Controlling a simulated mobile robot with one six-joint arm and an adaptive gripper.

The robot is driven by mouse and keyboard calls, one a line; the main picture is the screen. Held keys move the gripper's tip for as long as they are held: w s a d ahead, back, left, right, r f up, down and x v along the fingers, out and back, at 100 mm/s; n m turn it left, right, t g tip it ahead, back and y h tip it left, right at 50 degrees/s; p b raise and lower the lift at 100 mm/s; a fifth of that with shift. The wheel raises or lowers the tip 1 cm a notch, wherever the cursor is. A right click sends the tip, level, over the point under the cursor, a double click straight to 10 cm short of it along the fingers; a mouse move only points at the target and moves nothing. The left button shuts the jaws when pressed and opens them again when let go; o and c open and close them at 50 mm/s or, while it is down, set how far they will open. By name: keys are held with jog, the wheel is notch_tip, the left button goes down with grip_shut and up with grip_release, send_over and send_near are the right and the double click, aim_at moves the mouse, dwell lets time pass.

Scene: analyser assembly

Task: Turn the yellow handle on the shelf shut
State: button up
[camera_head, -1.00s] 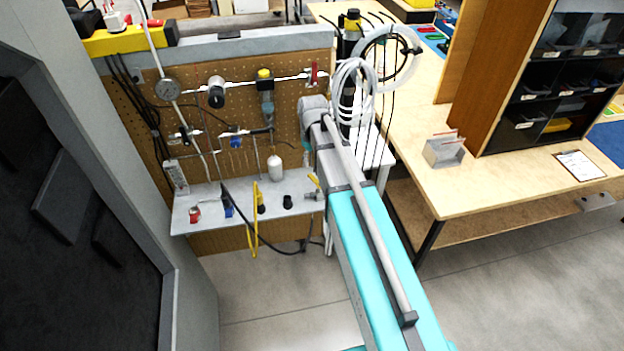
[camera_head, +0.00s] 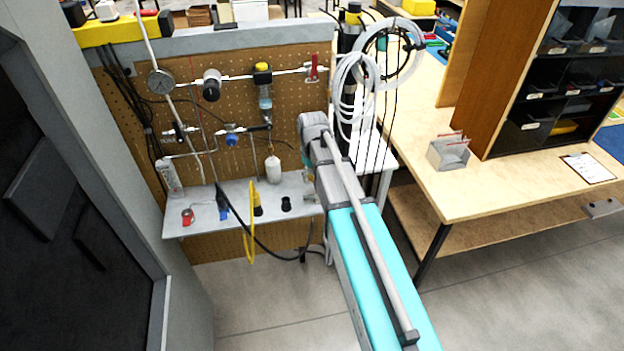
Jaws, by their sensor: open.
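The grey shelf (camera_head: 238,190) juts from the pegboard, left of my arm. A small grey fitting (camera_head: 311,197) lies at its right end, partly behind my arm. No yellow handle shows clearly on that fitting; my arm covers the area just above and to the right of it. My arm reaches from the lower right to the right end of the shelf. My gripper is hidden behind the arm's own links, so its fingers and their distance to the handle cannot be seen.
The pegboard (camera_head: 135,125) carries pipes, a gauge (camera_head: 161,81) and a red-handled valve (camera_head: 314,68). Coiled hoses (camera_head: 352,98) and a wooden bench (camera_head: 440,190) are close on the right.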

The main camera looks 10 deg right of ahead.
jog(key=shift+f, duration=0.15)
grip_shut()
dwell(0.4)
jog(key=shift+w+d+m, duration=0.15)
jog(key=shift+d+m, duration=0.2)
jog(key=shift+m, duration=0.65)
jog(key=shift+d+m, duration=0.25)
jog(key=shift+m, duration=0.5)
jog(key=shift+d+m, duration=0.25)
jog(key=shift+m, duration=0.5)
grip_release()
